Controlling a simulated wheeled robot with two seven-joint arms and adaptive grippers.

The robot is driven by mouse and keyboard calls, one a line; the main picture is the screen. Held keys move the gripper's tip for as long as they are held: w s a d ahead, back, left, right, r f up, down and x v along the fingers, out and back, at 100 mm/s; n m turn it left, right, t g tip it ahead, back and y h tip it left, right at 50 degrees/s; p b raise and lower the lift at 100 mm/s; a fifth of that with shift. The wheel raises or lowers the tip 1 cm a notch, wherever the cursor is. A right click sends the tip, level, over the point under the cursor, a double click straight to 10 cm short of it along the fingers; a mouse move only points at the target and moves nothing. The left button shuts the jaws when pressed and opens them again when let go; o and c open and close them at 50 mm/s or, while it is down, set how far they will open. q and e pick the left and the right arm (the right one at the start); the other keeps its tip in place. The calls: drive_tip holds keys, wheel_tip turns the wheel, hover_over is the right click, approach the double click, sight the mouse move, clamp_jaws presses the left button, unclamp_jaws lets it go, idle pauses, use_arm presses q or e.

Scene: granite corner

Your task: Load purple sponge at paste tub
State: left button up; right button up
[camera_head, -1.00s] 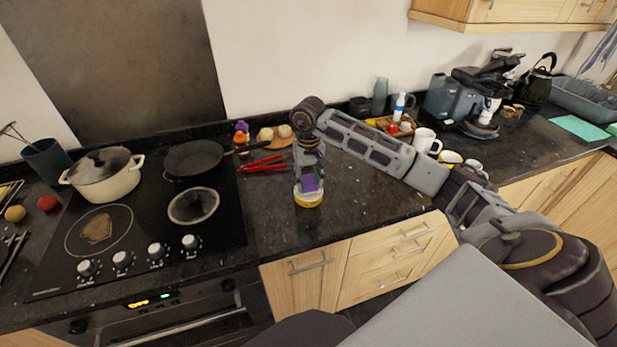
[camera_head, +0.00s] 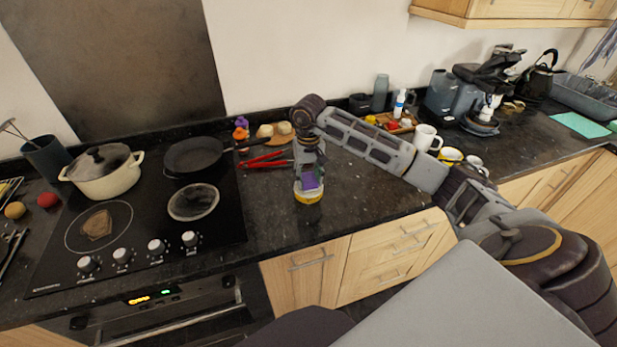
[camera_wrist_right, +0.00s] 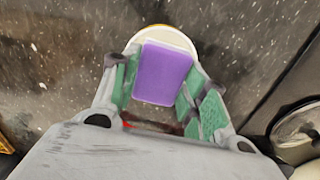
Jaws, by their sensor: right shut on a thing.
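The purple sponge (camera_wrist_right: 162,73) sits between the green-padded fingers of my right gripper (camera_wrist_right: 160,98), which is shut on it. In the head view the sponge (camera_head: 309,181) shows as a small purple patch at the fingertips of the right gripper (camera_head: 309,178). The paste tub (camera_head: 308,197), pale with a yellow band, is directly below the sponge near the counter's front edge. In the wrist view the tub's white round rim (camera_wrist_right: 168,36) shows past the sponge's far edge. The sponge hides most of the tub's top; I cannot tell if they touch. My left gripper is out of view.
Red-handled tongs (camera_head: 266,160) lie behind and left of the tub. The hob (camera_head: 150,215) with a cream pot (camera_head: 105,178) and a dark pan (camera_head: 193,156) is at left. A white mug (camera_head: 425,138) stands at right. Counter right of the tub is clear.

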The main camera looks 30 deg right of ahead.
sight(308, 178)
drive_tip(key=shift+f, duration=0.15)
drive_tip(key=shift+f+b, duration=0.4)
drive_tip(key=shift+b, duration=0.05)
idle(1.3)
drive_tip(key=shift+r, duration=0.1)
drive_tip(key=shift+r+p, duration=0.5)
drive_tip(key=shift+r, duration=0.5)
drive_tip(key=shift+r+p, duration=1.1)
drive_tip(key=shift+r, duration=1.35)
